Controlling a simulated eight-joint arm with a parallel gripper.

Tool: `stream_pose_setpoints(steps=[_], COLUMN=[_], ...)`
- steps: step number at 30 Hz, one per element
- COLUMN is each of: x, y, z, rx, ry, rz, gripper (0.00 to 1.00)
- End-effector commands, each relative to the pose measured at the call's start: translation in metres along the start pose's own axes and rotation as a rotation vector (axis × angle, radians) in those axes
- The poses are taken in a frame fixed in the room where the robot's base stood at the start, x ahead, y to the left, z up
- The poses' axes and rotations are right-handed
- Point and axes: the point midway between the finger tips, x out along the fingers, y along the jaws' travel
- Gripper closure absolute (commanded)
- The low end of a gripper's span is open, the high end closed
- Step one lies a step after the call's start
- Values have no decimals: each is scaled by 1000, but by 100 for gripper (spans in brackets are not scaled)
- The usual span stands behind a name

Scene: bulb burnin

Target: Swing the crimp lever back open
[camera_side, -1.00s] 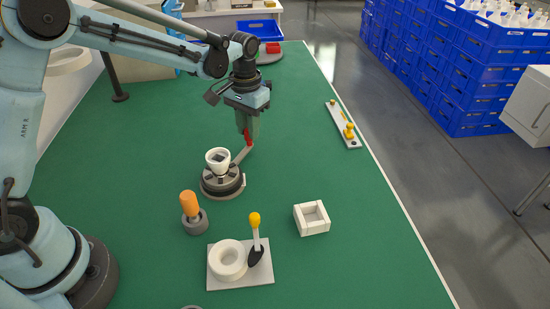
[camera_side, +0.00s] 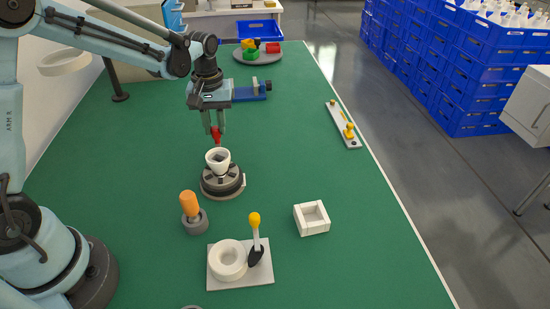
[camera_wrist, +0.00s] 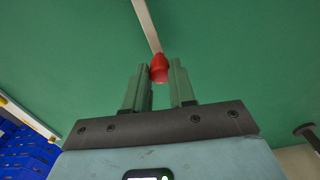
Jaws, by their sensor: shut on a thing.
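The crimp lever's red knob (camera_side: 216,134) is between the fingertips of my gripper (camera_side: 215,128), just behind the round dark crimp base (camera_side: 221,187) in the side view. A white cup (camera_side: 217,161) stands on that base and hides most of the lever arm in the side view. In the wrist view the red knob (camera_wrist: 159,69) sits between the two green-grey fingers of my gripper (camera_wrist: 160,72). The pale lever bar (camera_wrist: 148,25) runs from the knob toward the top of that view. My gripper is shut on the knob.
An orange-handled piece (camera_side: 190,205) stands in a grey holder in front. A white plate (camera_side: 262,272) carries a ring and a yellow-knobbed lever. A white square frame (camera_side: 312,218) lies to the right. A blue fixture (camera_side: 250,90) is behind. Green table left of the base is clear.

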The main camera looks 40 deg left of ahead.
Motion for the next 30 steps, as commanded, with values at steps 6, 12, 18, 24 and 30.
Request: stream_pose_setpoints(steps=[6, 12, 18, 24, 30], x=[0, 0, 0, 0, -2], y=[-4, -4, -5, -3, -3], z=[-1, -1, -1, 0, 0], rx=[-20, -21, -21, -18, -17], ry=[4, 3, 2, 1, 1], rz=[-3, -5, -7, -3, -2], gripper=[100, 100, 60, 49, 49])
